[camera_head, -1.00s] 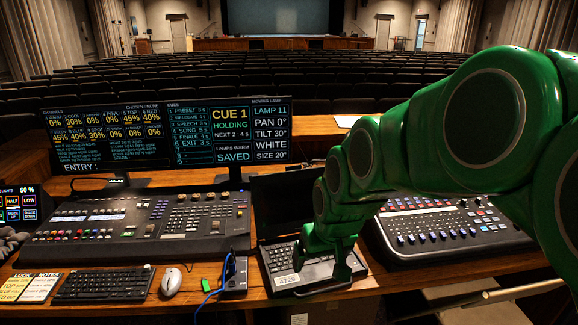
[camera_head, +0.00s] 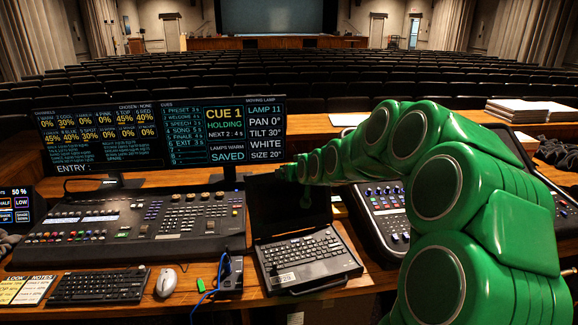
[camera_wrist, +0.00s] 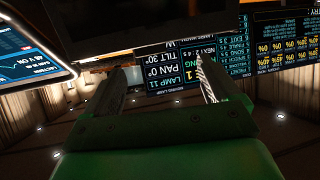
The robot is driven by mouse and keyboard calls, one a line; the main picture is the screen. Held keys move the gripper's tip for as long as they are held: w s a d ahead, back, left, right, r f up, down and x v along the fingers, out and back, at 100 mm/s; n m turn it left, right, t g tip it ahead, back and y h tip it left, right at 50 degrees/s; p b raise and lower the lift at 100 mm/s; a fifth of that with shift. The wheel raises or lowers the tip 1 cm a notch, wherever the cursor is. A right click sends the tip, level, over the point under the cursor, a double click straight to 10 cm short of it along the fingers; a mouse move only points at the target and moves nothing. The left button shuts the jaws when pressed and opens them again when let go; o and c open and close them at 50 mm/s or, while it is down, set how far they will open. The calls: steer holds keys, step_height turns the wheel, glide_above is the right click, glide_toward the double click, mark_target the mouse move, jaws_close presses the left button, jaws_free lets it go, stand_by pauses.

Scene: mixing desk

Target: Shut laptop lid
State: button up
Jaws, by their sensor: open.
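The black laptop stands open on the wooden desk, its dark lid (camera_head: 288,208) raised and its keyboard base (camera_head: 308,257) flat at the desk's front. My gripper (camera_head: 286,172) is at the lid's top edge in the head view, small and partly hidden by my arm. Whether it touches the lid, I cannot tell. In the wrist view my gripper (camera_wrist: 166,66) has two fingers spread apart with nothing held between them. That view is upside down, and a dark surface crosses its top; I cannot tell if it is the lid.
Two lit monitors (camera_head: 105,138) stand behind the lighting console (camera_head: 130,224), left of the laptop. A fader mixer (camera_head: 385,208) is close on the right, partly behind my arm. A keyboard (camera_head: 98,286), a mouse (camera_head: 166,282) and a small box with a blue cable (camera_head: 231,274) lie left.

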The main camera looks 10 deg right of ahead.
steer(key=shift+t, duration=0.6)
steer(key=shift+w+d+r+x, duration=0.15)
steer(key=shift+d+x, duration=0.15)
steer(key=shift+x, duration=1.45)
steer(key=shift+w+d+r+x, duration=0.15)
steer(key=shift+d+x, duration=0.2)
steer(key=shift+x, duration=1.45)
steer(key=shift+w+d+r+x, duration=0.1)
steer(key=shift+d+x, duration=0.2)
steer(key=shift+x, duration=1.45)
steer(key=c, duration=1.5)
steer(key=shift+s, duration=0.1)
steer(key=shift+s, duration=0.1)
